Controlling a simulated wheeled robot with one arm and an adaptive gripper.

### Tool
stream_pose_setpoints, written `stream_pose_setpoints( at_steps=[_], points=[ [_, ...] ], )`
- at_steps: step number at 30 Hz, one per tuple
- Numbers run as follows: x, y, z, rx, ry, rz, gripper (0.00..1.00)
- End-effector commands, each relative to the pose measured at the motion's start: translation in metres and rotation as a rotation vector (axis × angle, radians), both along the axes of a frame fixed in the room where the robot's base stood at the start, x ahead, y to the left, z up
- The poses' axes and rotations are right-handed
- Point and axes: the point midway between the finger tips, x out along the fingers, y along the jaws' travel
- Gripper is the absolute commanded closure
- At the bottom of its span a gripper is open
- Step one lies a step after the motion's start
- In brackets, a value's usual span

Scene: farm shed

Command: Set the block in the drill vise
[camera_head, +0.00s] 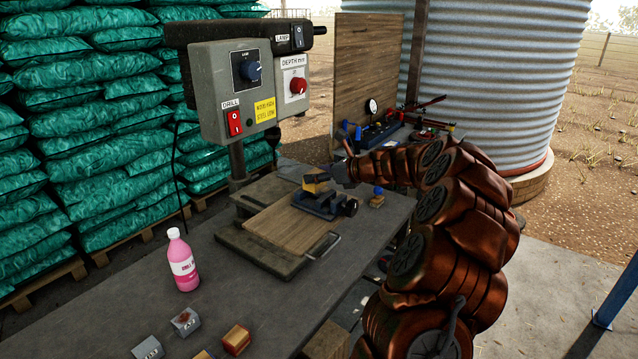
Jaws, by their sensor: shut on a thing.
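The drill vise (323,203) is a small dark vise on a wooden board (290,228) on the drill press table. A yellow and wood-coloured block (316,183) is at the top of the vise. My gripper (333,177) is shut on this block, reaching in from the right. I cannot tell whether the block sits down between the vise jaws or is held just above them. The fingertips are small and partly hidden in this view.
The drill press control box (243,88) stands above and left of the vise. A pink bottle (183,262) stands on the bench. Several blocks lie at the front, one wooden and red (236,340). Another small block (377,197) stands right of the vise.

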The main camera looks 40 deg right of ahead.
Motion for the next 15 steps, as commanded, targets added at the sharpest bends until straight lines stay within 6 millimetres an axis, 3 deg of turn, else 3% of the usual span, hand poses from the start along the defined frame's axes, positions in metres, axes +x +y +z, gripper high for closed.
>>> stream_pose_setpoints(
  at_steps=[5, 15],
  points=[
    [0.003, -0.002, -0.005, 0.001, 0.0, 0.001, 0.73],
    [0.003, -0.003, -0.034, -0.002, -0.002, -0.001, 0.73]
  ],
)
